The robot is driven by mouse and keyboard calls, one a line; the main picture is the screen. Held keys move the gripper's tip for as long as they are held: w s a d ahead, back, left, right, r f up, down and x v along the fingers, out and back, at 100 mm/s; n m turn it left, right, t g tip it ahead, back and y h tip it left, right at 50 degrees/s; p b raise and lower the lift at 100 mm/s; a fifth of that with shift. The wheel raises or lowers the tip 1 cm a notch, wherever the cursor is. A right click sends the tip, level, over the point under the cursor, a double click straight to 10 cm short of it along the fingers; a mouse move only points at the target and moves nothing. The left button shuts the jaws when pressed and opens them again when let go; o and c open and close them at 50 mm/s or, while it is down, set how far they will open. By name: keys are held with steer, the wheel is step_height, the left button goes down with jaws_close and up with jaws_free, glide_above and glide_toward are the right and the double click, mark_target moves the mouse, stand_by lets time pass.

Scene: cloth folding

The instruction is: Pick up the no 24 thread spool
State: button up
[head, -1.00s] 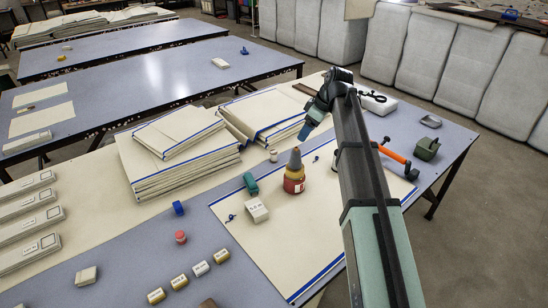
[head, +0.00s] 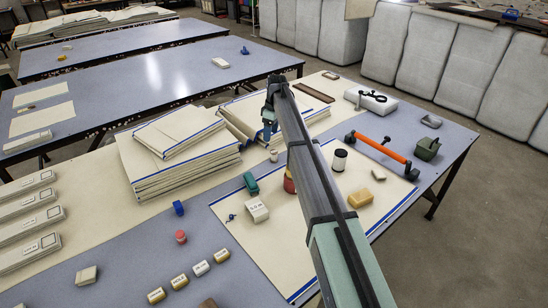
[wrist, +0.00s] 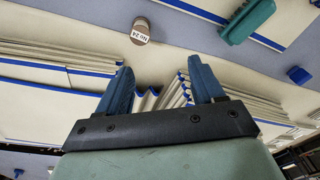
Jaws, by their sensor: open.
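The no 24 thread spool (wrist: 140,30) is a small cylinder with a brownish end and a white label. The label reads "No 24" upside down in the wrist view. It also shows in the head view as a small pale spool (head: 273,156) beside the cloth stacks. My gripper (wrist: 162,78) has two blue fingers spread apart with nothing between them. In the wrist view the spool lies beyond the fingertips, nearer the left finger. In the head view my gripper (head: 269,132) is above the spool and apart from it.
Folded cloth stacks (head: 180,150) lie close left of the spool. A teal object (head: 250,182) and a white block (head: 256,210) lie nearer the front. A red bottle (head: 289,185) is mostly hidden behind my arm. An orange-handled tool (head: 382,148) lies to the right.

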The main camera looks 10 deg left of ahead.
mark_target(274, 152)
steer(key=shift+m+h, duration=0.5)
steer(key=shift+h, duration=0.1)
steer(key=w+f, duration=0.1)
steer(key=f, duration=0.1)
steer(key=d+f, duration=0.1)
steer(key=f, duration=0.2)
steer(key=w+f, duration=0.1)
steer(key=f, duration=0.2)
steer(key=shift+w+d+f, duration=0.25)
steer(key=shift+w, duration=0.05)
steer(key=shift+s+a+f, duration=0.1)
steer(key=shift+f, duration=1.2)
steer(key=shift+a+f, duration=0.1)
steer(key=shift+f, duration=1.15)
steer(key=c, duration=1.1)
